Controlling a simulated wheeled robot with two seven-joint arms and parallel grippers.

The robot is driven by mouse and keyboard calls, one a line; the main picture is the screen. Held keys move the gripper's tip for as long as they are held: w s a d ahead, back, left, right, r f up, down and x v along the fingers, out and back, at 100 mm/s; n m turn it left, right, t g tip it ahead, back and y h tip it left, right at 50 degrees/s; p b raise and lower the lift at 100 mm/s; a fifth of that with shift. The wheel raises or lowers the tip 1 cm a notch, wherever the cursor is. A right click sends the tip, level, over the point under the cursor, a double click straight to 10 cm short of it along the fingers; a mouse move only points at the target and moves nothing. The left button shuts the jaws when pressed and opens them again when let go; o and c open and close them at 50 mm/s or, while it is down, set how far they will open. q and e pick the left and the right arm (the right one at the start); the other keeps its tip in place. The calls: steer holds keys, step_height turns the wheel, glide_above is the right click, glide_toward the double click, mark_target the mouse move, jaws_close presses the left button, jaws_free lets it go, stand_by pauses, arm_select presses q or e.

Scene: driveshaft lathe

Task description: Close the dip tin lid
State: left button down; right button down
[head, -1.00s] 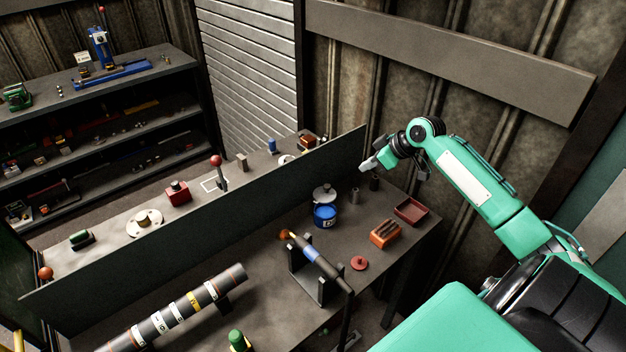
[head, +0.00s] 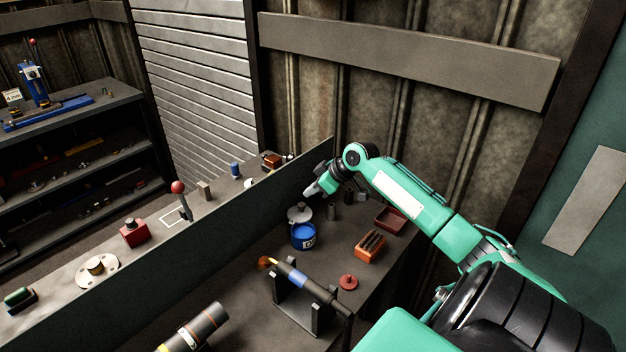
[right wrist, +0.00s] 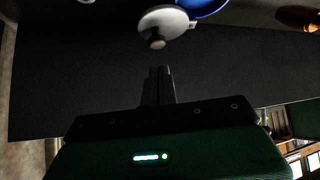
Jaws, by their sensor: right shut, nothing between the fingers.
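The blue dip tin (head: 303,238) stands on the bench near the dark divider panel. Its grey lid (head: 299,212) with a knob is open, at the tin's back rim on the panel side. My right gripper (head: 312,190) is shut and empty, above and behind the lid, apart from it. In the right wrist view the shut fingers (right wrist: 160,72) point toward the lid (right wrist: 165,20) and its knob, with a gap between. Part of the blue tin (right wrist: 208,8) shows at that view's top edge. My left gripper is not in view.
The dark divider panel (head: 215,236) runs along the bench beside the tin. A dark cylinder (head: 332,212), a red tray (head: 390,220), an orange block (head: 370,246), a red knobbed disc (head: 348,282) and a torch-like tool on a stand (head: 297,300) are nearby.

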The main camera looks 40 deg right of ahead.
mark_target(300, 210)
steer(key=shift+p+x, duration=0.55)
steer(key=shift+x, duration=2.65)
steer(key=shift+a+r, duration=0.1)
